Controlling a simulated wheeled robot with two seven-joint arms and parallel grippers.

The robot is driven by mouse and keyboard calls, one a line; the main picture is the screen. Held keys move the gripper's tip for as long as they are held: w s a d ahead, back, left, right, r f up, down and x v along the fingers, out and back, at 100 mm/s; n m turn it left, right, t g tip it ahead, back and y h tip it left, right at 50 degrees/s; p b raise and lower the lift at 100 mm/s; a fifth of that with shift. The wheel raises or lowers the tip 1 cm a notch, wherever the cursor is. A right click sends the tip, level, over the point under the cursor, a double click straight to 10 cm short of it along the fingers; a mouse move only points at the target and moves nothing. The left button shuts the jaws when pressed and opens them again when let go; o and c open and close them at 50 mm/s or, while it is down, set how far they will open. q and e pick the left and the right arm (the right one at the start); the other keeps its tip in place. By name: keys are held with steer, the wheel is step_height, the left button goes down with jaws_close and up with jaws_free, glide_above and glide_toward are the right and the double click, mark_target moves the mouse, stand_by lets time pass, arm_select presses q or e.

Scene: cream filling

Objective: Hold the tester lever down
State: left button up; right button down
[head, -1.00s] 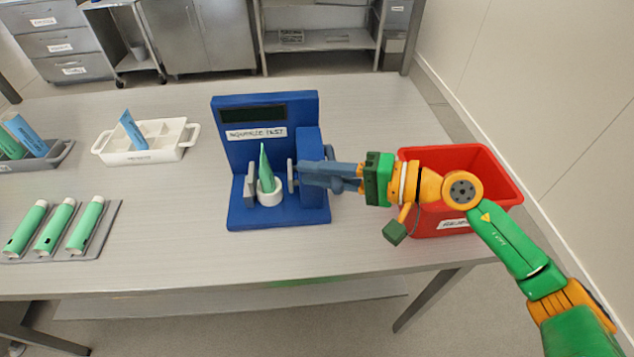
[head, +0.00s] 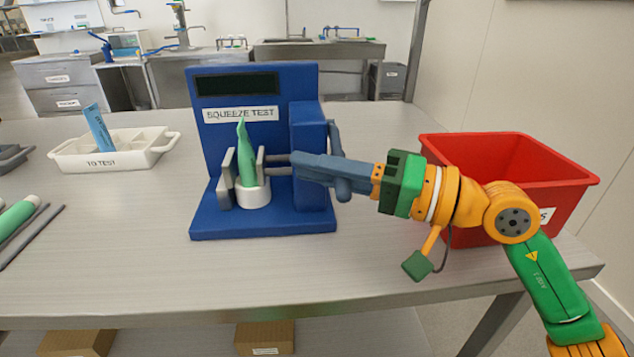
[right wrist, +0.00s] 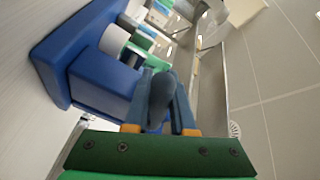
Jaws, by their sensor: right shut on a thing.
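The blue squeeze tester (head: 310,150) stands on the table with a dark display and a "SQUEEZE TEST" label. A green tube (head: 246,160) stands upright, pointed end up, in its white round holder (head: 253,196) between two grey plates. The right plate (head: 261,165) is close against the tube; I cannot tell whether it touches. My right gripper (head: 312,167) is at the tester's right side, shut on the blue-grey lever (right wrist: 160,100), which shows between its fingers in the right wrist view. The fingers partly hide the lever in the head view. My left gripper is out of view.
A red bin (head: 510,160) stands right of the tester, behind my right arm. A white divided tray (head: 115,157) labelled "TO TEST" holds a blue tube (head: 98,128) at the left. The table front is clear.

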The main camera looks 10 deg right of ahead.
stand_by(0.3)
steer(key=c, duration=0.8)
jaws_free()
steer(key=shift+o, duration=0.2)
